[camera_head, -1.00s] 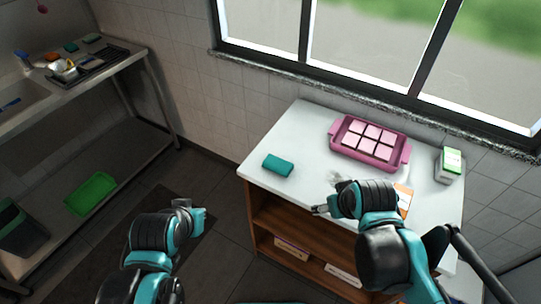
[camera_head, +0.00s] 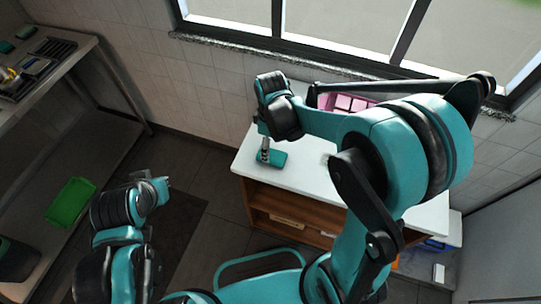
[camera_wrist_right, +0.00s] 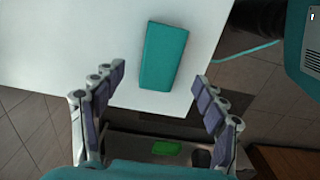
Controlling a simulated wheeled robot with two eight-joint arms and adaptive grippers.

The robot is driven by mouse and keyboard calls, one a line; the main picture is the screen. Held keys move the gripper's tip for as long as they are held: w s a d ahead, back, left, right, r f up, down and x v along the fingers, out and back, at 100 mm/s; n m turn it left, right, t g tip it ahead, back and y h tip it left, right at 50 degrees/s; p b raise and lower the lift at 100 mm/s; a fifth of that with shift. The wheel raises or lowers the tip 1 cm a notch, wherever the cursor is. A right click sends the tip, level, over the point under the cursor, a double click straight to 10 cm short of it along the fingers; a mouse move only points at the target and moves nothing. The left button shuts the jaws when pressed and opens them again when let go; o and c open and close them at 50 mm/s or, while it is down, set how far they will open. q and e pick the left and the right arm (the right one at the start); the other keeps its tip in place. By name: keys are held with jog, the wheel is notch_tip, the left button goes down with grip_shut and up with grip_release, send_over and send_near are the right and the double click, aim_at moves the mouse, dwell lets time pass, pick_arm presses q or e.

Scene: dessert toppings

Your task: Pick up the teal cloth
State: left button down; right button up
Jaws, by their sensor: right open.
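The teal cloth (camera_head: 276,160) lies folded as a flat block near the left front edge of the white tabletop (camera_head: 312,172). In the right wrist view the cloth (camera_wrist_right: 163,56) appears between and beyond the spread fingers. My right gripper (camera_head: 264,154) points down over the cloth, open and empty; it also shows in the right wrist view (camera_wrist_right: 160,98). Whether its fingertips touch the cloth cannot be told. My left gripper (camera_head: 163,186) is away at the lower left above the floor; its fingers are not clear.
A pink tray (camera_head: 345,102) stands at the back of the table, partly hidden by my right arm. A metal shelf unit with a green bin (camera_head: 71,201) stands at the left. The table's left edge is close to the cloth.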

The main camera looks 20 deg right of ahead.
aim_at(272, 155)
notch_tip(272, 155, down, 4)
jog(key=shift+s+d+f+b, duration=0.1)
jog(key=shift+s+d+b, duration=0.05)
jog(key=shift+b, duration=0.85)
jog(key=shift+f, duration=0.3)
jog(key=shift+r, duration=0.1)
jog(key=shift+c, duration=1.2)
jog(key=c, duration=1)
jog(key=shift+o, duration=0.2)
